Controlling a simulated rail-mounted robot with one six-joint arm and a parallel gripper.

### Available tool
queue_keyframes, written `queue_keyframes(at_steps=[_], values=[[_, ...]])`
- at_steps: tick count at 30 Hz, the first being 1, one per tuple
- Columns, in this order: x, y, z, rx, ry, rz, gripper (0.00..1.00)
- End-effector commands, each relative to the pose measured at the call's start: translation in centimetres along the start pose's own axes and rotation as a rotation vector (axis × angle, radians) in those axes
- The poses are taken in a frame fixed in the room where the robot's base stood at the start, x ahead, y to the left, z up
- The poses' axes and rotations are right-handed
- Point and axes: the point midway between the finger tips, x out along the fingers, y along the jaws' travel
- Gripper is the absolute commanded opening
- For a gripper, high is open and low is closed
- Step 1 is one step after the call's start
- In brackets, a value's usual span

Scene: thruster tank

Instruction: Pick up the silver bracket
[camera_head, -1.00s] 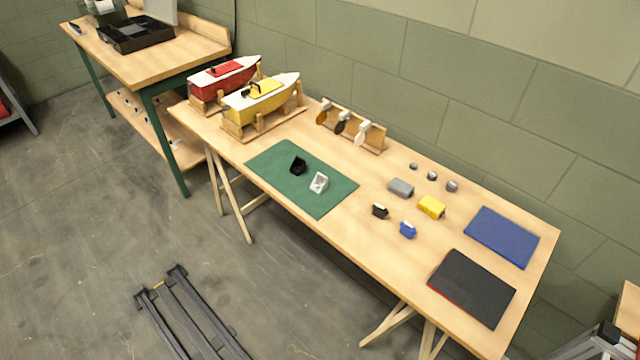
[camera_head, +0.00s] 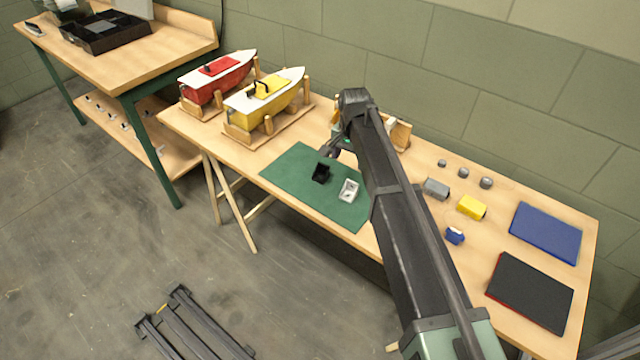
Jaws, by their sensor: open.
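The silver bracket (camera_head: 348,191) lies on the right part of the green mat (camera_head: 294,174) on the long wooden table. A black bracket (camera_head: 320,173) lies on the same mat, just left of it. My gripper (camera_head: 330,152) is small and dark in this view, partly hidden by my arm. It is open and appears above the mat's far edge, behind the two brackets in the picture. It holds nothing that I can see, and the silver bracket is apart from it.
A red boat (camera_head: 217,77) and a yellow boat (camera_head: 263,99) stand on wooden cradles at the left. Right of my arm are a grey block (camera_head: 436,188), a yellow block (camera_head: 471,207), a blue part (camera_head: 454,236), a blue pad (camera_head: 545,232) and a black pad (camera_head: 530,291).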

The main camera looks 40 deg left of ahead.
Motion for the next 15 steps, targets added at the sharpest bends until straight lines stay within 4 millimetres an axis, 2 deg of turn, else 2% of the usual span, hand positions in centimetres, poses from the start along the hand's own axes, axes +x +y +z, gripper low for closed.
queue_keyframes(at_steps=[4, 12, 15], values=[[0.5, 0.3, 0.1, 0.015, 0.0, 0.0, 0.74], [5.7, 0.4, 0.1, 0.014, 0.0, 0.0, 0.74], [6.0, 0.4, 0.1, 0.013, 0.0, 0.0, 0.74]])
